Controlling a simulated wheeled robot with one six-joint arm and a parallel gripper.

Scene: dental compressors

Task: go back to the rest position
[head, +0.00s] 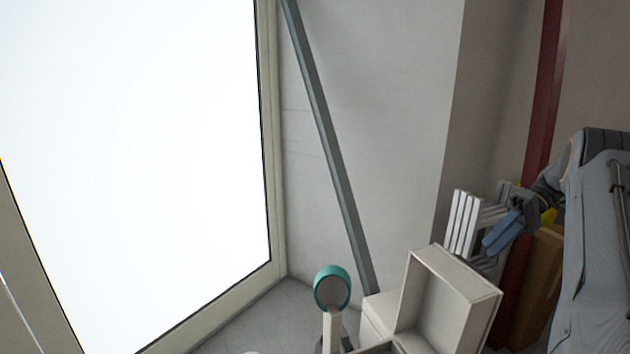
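A large grey arm-like form stands at the right edge of the head view and looks like part of my own arm. At its left end is a dark, jointed part with a blue, flat piece, which seems to be my gripper (512,228). It is seen from the side, against pale slats and a brown panel. I cannot make out two separate fingertips or a gap between them. I see nothing clearly held in it.
An open pale box (473,292) stands at the lower middle right. Left of it is a teal-rimmed round piece (345,289) on a pale stem. Pale slats (463,222) stand behind the gripper. A bright window (130,150) fills the left; a grey diagonal bar (328,135) crosses the wall.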

